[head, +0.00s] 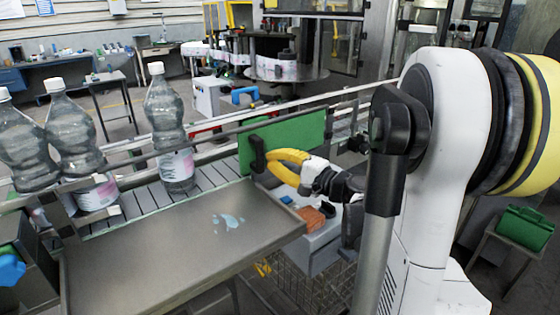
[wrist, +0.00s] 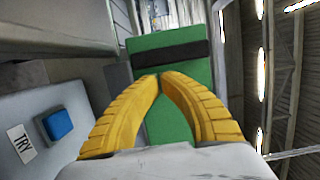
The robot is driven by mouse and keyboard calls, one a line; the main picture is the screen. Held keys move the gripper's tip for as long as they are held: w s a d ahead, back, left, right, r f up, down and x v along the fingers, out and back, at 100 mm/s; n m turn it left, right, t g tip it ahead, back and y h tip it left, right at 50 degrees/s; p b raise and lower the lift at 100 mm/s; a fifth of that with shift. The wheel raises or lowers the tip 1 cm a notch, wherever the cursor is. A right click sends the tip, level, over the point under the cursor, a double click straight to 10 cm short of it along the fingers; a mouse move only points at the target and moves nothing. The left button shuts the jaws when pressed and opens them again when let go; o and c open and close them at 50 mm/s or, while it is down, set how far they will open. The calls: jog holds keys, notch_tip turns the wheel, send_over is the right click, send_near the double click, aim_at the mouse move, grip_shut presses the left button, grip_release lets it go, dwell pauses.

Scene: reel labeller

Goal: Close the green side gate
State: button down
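The green side gate (head: 300,137) stands upright beside the conveyor, in the middle of the head view. A black upright handle (head: 257,154) is at its near left edge. My gripper (head: 270,161) has yellow fingers, with their tips close to the handle. In the wrist view the green gate (wrist: 168,112) lies behind the fingers, and the black handle (wrist: 165,56) crosses it just past the tips. The fingertips of my gripper (wrist: 161,77) come together with nothing seen between them. I cannot tell whether they touch the gate or handle.
Several clear bottles (head: 168,125) stand on the slatted conveyor (head: 142,203). A metal table (head: 170,255) with a small wet patch is in front. A grey box top (head: 325,235) with an orange item and a blue item sits below my gripper. A rail (head: 240,122) runs behind.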

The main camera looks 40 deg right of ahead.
aim_at(259, 165)
jog(key=shift+a, duration=0.1)
jog(key=a, duration=0.4)
jog(key=shift+a, duration=0.2)
jog(key=shift+d, duration=0.1)
